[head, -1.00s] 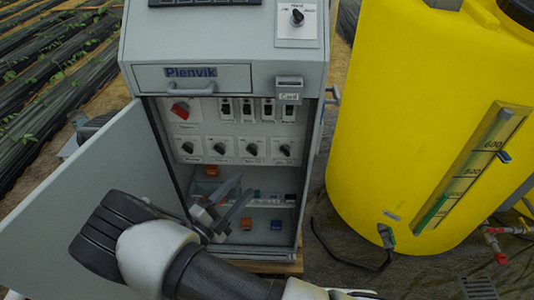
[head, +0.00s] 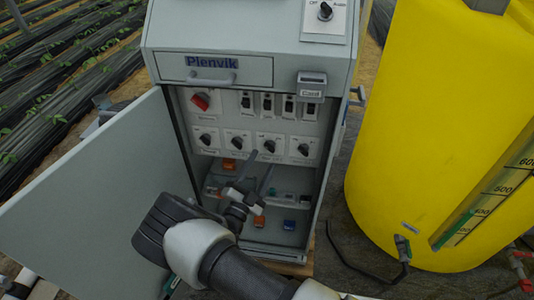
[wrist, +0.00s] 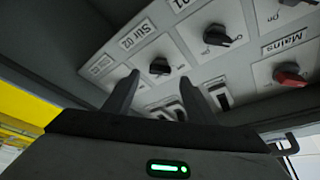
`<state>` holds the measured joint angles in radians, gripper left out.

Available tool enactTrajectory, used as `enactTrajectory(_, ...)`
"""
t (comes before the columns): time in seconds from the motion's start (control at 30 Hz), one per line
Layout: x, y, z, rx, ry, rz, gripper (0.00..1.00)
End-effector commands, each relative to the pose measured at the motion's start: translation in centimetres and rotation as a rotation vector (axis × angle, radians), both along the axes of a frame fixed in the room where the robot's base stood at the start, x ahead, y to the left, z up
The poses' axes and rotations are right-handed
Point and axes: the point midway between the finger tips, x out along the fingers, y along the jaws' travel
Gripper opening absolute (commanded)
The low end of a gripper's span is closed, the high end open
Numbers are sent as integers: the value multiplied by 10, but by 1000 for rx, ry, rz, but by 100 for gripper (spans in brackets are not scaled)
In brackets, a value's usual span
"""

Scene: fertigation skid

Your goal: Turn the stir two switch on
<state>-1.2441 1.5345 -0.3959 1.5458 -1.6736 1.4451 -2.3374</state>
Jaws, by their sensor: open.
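The stir two switch is a black rotary knob (head: 268,145) on a white plate, third from the left in the lower row inside the open cabinet. In the wrist view, where the panel appears upside down, the same knob (wrist: 160,67) sits by its "Stir 02" label. My gripper (head: 261,162) is open and empty, its fingertips just below this knob in the head view. In the wrist view the fingers (wrist: 162,88) stand apart, on either side of the knob's picture position. I see no contact; the remaining distance is unclear.
Neighbouring black knobs (head: 238,140) flank the switch. A red mains knob (head: 201,101) and several breakers (head: 267,104) sit above. The open cabinet door (head: 95,195) stands at left, a card box (head: 312,86) at upper right, and a yellow tank (head: 430,130) farther right.

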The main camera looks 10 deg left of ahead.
Motion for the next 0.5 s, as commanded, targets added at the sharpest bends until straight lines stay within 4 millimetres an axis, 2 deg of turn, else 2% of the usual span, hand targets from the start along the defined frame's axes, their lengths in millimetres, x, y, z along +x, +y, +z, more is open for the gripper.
enactTrajectory(0.03,10,-3,3,3,-1,-3,52)
enactTrajectory(0.2,33,-8,10,3,0,-2,52)
enactTrajectory(0.5,46,-11,14,1,0,-1,52)
